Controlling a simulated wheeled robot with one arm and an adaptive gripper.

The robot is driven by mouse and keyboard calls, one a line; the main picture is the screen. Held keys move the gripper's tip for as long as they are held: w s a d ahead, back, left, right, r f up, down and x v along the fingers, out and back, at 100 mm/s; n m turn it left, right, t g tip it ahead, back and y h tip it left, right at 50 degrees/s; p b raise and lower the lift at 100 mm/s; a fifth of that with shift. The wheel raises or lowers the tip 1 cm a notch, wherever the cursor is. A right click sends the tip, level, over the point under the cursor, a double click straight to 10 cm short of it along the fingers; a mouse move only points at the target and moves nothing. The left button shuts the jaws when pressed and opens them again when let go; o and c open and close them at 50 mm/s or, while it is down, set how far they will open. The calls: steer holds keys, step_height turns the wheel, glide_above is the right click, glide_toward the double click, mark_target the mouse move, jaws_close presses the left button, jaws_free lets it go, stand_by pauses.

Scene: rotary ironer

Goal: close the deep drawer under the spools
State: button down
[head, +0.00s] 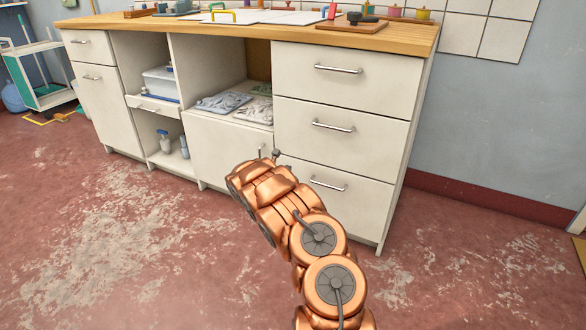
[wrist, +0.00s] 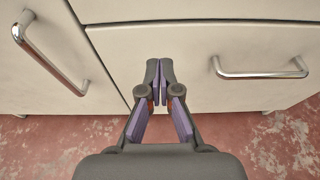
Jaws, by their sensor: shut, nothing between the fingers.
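The right column of the cabinet holds three stacked white drawers under the end of the worktop where small coloured spools (head: 395,11) stand. The lowest drawer (head: 345,205) has a metal bar handle and looks about flush with the drawers above; I cannot tell if a small gap is left. In the wrist view this drawer front (wrist: 200,45) fills the right, with its handle (wrist: 260,72) right of my fingers. My gripper (wrist: 160,66) is shut and empty in front of the drawer's left part. In the head view my arm hides the drawer's lower left.
A door (head: 226,145) with its own handle (wrist: 45,50) is left of the drawer. Open shelves with folded cloths (head: 222,102) and a plastic box (head: 160,84) are further left. The red floor in front is clear.

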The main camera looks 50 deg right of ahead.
steer(key=p+v, duration=0.2)
steer(key=v, duration=0.7)
steer(key=shift+p, duration=0.3)
steer(key=s+a+r+m+g+p, duration=0.2)
steer(key=s+r+m+p, duration=0.4)
steer(key=r, duration=0.7)
steer(key=s+a+r+m+g+y+p, duration=0.1)
steer(key=s+a+r+m+g+p, duration=0.15)
steer(key=s+r+p, duration=0.75)
steer(key=s+a+r+m+g+p, duration=0.1)
steer(key=s+a+r+m+g, duration=0.3)
steer(key=r, duration=1.2)
steer(key=s+a+r+m+y+p, duration=0.3)
steer(key=s+a+p, duration=0.4)
steer(key=a, duration=0.5)
steer(key=s+a+r+m+t+y+p, duration=0.1)
steer(key=s+a+r+m+y+p, duration=0.2)
steer(key=s+a+r+y+p, duration=0.2)
steer(key=s+a+r+m+t+y+p, duration=0.1)
steer(key=s+a+r+m+y+p, duration=0.2)
steer(key=s+a+r+p, duration=0.6)
steer(key=s+a+y+p, duration=0.1)
steer(key=s+a, duration=0.3)
steer(key=a, duration=0.5)
steer(key=shift+a+r+y, duration=0.15)
steer(key=shift+a+y, duration=0.25)
steer(key=shift+s+t, duration=0.1)
steer(key=shift+t, duration=0.15)
